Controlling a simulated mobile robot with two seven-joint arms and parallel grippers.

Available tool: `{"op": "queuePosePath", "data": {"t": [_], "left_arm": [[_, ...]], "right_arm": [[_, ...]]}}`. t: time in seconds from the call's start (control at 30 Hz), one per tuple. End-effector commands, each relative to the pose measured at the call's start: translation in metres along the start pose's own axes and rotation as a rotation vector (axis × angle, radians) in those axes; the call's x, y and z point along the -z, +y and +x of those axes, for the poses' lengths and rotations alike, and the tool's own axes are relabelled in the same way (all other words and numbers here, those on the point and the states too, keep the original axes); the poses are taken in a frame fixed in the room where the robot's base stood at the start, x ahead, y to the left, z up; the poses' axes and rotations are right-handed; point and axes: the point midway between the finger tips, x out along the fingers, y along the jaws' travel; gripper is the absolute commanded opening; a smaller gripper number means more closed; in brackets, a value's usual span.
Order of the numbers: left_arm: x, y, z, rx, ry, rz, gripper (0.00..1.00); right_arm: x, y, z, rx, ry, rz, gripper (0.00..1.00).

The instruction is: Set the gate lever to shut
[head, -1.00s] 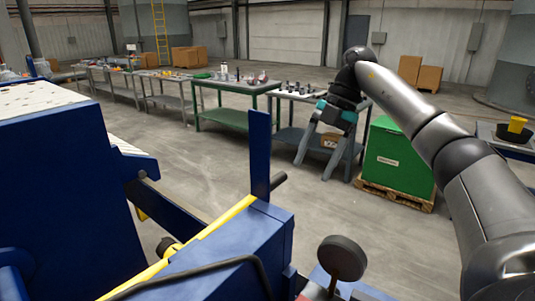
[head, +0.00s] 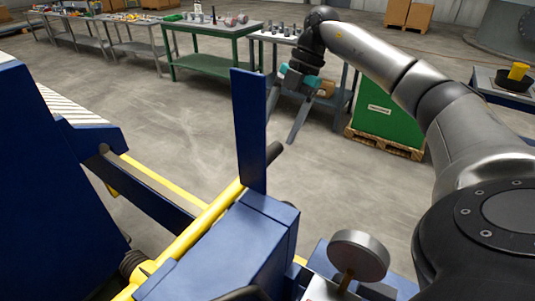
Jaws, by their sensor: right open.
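A dark cylindrical grip (head: 274,152) sticks out to the right behind an upright blue plate (head: 249,130) on the blue machine. It may be the handle of the gate lever; the plate hides where it joins, and I cannot tell its setting. My right gripper (head: 284,118) is open and empty, its two grey fingers pointing down. The upright plate stands close to the left finger in the picture. My left gripper is not in view.
A yellow bar (head: 205,222) runs along the blue housing (head: 225,252). A round grey gauge-like disc (head: 358,255) stands at the front right. Beyond are a green workbench (head: 214,62), a green box (head: 388,124) on a pallet and open concrete floor.

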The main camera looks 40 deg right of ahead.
Motion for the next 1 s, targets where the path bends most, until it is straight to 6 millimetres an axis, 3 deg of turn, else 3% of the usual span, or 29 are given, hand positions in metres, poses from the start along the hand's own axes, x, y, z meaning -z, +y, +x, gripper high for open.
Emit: {"op": "queuePosePath", "data": {"t": [0.1, 0.3, 0.5, 0.77, 1.0], "left_arm": [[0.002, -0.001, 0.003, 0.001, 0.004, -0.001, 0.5], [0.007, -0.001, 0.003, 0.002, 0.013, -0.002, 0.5], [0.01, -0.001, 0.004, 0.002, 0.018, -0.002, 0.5], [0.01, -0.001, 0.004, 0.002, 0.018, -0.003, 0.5], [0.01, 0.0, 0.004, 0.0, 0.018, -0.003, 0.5]], "right_arm": [[0.0, -0.001, 0.027, 0.004, 0.001, 0.0, 0.72], [0.0, 0.0, 0.058, 0.003, 0.0, 0.0, 0.72], [0.0, 0.0, 0.07, 0.0, -0.001, 0.0, 0.72], [0.0, 0.0, 0.072, -0.001, -0.001, 0.0, 0.72], [0.0, 0.0, 0.071, -0.001, -0.001, 0.0, 0.47]]}}
